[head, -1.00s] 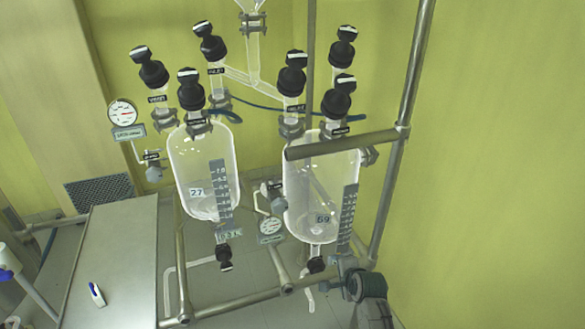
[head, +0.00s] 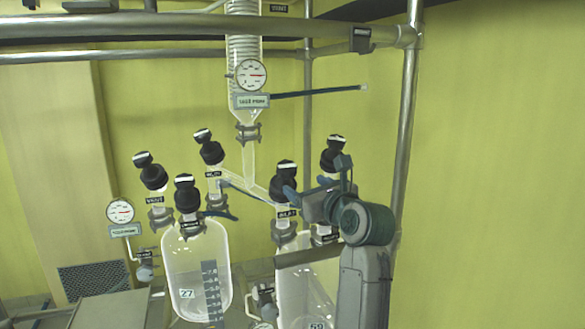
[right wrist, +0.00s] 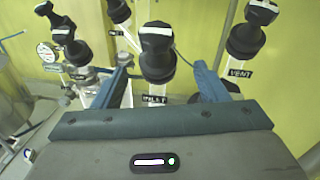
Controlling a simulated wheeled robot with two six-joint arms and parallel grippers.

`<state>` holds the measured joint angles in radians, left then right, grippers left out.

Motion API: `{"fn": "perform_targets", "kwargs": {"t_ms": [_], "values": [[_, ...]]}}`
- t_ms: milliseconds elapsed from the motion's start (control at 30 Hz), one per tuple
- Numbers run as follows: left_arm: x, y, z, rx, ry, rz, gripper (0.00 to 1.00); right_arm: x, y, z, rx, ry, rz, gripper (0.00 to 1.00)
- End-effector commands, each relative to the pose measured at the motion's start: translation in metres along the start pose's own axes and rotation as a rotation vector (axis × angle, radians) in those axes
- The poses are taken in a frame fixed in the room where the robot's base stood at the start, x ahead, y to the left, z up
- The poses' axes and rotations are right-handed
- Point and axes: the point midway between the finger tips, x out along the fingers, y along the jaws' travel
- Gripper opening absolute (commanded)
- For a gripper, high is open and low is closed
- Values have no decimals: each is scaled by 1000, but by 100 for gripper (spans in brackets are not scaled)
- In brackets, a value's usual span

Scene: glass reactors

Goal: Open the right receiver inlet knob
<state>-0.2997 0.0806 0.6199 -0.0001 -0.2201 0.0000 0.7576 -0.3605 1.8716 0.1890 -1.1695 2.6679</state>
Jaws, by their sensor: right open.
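The right receiver's inlet knob (head: 286,172) is black with a white stripe on top and sits on a glass neck labelled INLET. In the right wrist view the inlet knob (right wrist: 156,52) stands upright in the middle. My right gripper (head: 308,191) is open beside the inlet knob, with its blue fingers near the knob's lower right. In the wrist view my right gripper's fingers (right wrist: 161,66) appear on either side of the knob; I cannot tell if they touch it. The right receiver vessel (head: 295,285) is partly hidden by my arm. My left gripper is out of view.
The right vent knob (head: 332,153) stands close behind my right gripper. The left receiver (head: 185,270) and its several knobs are to the left. A metal frame post (head: 405,130) rises at the right. A glass column (head: 243,70) with a gauge stands above.

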Motion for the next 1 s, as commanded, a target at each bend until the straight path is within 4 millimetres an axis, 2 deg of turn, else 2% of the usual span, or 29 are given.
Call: {"fn": "perform_targets", "kwargs": {"t_ms": [33,100,267,500,700,1000], "values": [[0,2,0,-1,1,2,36,2,2,9,25,-14,5,67],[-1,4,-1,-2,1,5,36,5,3,16,49,-23,8,67],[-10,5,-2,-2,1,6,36,20,3,20,57,-24,10,67],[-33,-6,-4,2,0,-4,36,66,3,22,55,-22,10,67],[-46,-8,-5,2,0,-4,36,96,3,21,54,-22,9,67],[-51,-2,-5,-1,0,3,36,112,4,19,53,-25,8,67]]}}
